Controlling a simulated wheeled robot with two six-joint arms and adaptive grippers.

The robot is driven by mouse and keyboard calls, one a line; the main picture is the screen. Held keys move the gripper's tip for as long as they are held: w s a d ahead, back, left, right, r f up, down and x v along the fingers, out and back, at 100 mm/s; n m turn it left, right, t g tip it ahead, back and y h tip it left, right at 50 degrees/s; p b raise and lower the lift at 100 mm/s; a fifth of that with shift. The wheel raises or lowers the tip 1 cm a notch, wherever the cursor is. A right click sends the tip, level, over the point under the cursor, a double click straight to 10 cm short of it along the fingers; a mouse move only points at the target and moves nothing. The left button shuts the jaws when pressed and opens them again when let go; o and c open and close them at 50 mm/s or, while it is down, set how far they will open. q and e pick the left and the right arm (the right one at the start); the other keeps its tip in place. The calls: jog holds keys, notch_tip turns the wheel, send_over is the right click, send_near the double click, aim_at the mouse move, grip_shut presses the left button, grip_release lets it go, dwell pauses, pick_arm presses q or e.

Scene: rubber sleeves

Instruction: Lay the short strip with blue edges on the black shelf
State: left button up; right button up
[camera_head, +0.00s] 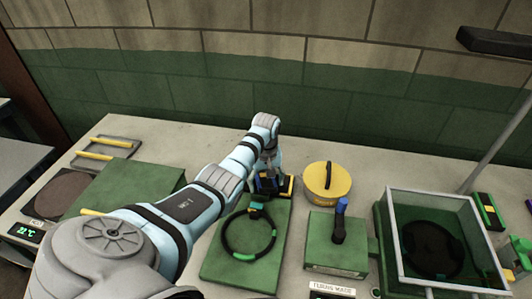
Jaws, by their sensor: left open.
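My left arm reaches in from the lower left, and its gripper (268,170) points down behind the black ring. The gripper is open and small in view. Right at its fingers sits a dark piece with blue and yellow parts (285,186); I cannot tell whether this is the short strip with blue edges or whether the fingers touch it. A black shelf-like bar (497,42) is on the wall at the upper right, with nothing visible on it. My right gripper is not in view.
A black ring with green marks (248,234) lies on a green board (226,270). A yellow round tin (327,181), a green block (337,245) with a blue-topped black tool and a grey-framed green box (393,246) stand to the right. Bare table shows behind the tin.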

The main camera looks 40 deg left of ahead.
pick_arm(q)
notch_tip(320, 180, up, 13)
jog(key=p, duration=0.2)
jog(key=shift+r, duration=0.15)
dwell(0.4)
